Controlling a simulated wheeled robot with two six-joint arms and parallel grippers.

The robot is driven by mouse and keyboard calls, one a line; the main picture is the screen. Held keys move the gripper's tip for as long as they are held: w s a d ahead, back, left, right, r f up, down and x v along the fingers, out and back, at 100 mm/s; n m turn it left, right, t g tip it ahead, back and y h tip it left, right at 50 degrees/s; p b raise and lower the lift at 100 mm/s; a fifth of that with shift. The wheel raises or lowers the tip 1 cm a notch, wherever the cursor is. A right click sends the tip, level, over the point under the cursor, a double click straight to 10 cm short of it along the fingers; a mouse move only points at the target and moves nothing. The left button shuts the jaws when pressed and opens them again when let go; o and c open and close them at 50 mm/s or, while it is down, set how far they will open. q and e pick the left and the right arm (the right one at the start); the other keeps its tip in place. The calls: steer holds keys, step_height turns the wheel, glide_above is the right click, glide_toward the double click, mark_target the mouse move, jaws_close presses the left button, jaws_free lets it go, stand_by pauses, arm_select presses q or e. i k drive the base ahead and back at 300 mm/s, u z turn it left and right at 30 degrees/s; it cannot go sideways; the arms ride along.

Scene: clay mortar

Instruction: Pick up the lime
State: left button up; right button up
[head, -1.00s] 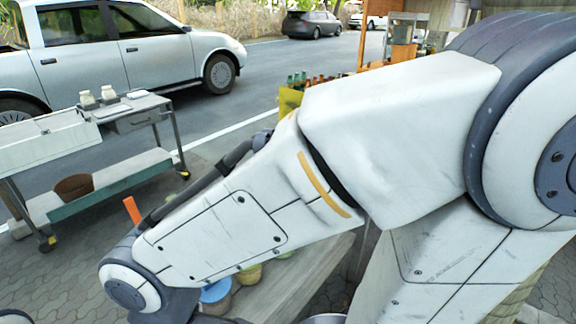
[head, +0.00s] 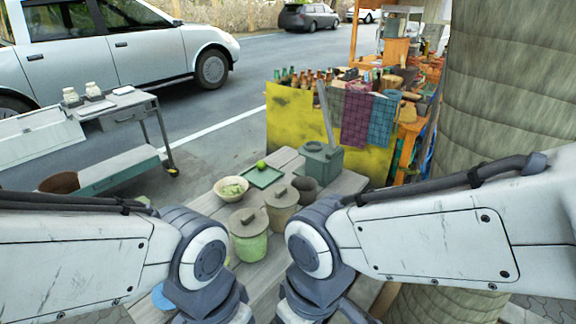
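A small bright green lime (head: 261,164) rests on a flat green tray (head: 270,180) on the grey wooden table (head: 208,203), near its far side. Nothing touches the lime from above. Both of my arms reach in from the sides and bend down at the near part of the table. Their grippers are below the bottom edge of the head view, so I cannot see their fingers. The lime lies well beyond both arms.
A pale bowl (head: 231,189) with green contents stands left of the tray. Lidded pots (head: 250,246) stand nearer, between my arms. A grey-green box (head: 322,162) with an upright handle stands right of the tray. A metal cart (head: 128,105) is at left, a yellow-draped stall (head: 290,120) behind.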

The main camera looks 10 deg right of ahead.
mark_target(261, 164)
steer(key=u, duration=1)
steer(key=k, duration=1.25)
steer(key=u, duration=0.95)
steer(key=i, duration=0.9)
steer(key=z, duration=0.3)
steer(key=i, duration=1.95)
steer(key=z, duration=0.45)
steer(key=i, duration=1.95)
steer(key=z, duration=0.75)
steer(key=i, duration=1.45)
steer(key=z, duration=1.65)
steer(key=i, duration=1.2)
steer(key=z, duration=0.9)
